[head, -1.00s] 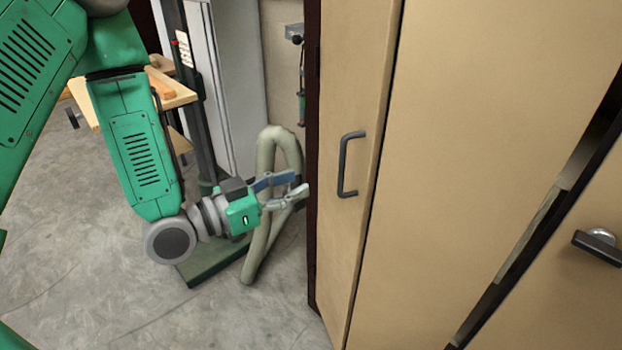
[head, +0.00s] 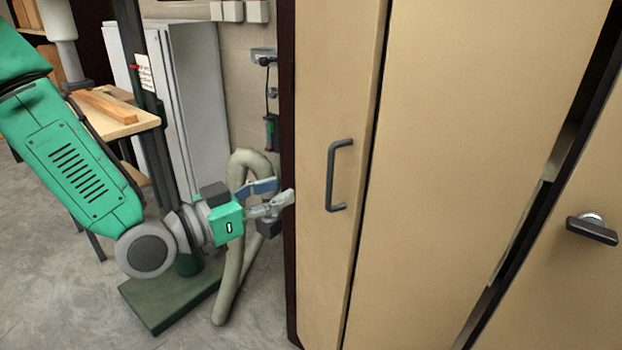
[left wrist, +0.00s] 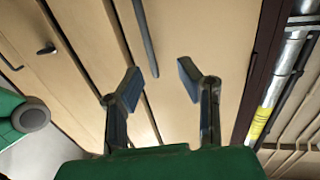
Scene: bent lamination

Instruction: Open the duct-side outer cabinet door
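The outer cabinet door (head: 325,90) on the duct side is a tan panel at the left end of the cabinet, shut, with a dark bar handle (head: 333,176). My left gripper (head: 276,193) is left of this handle in the head view, with its fingers apart and nothing between them. In the left wrist view the open left gripper (left wrist: 157,80) faces the tan doors. The dark handle bar (left wrist: 146,40) shows there beyond the fingertips, apart from them. My right gripper is not in view.
A wide tan panel (head: 450,130) and another door with a dark lever handle (head: 592,229) are to the right. A hose (head: 232,270), a green machine base (head: 165,300) and a wooden bench (head: 115,117) stand left. A metal duct (left wrist: 280,75) runs beside the cabinet.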

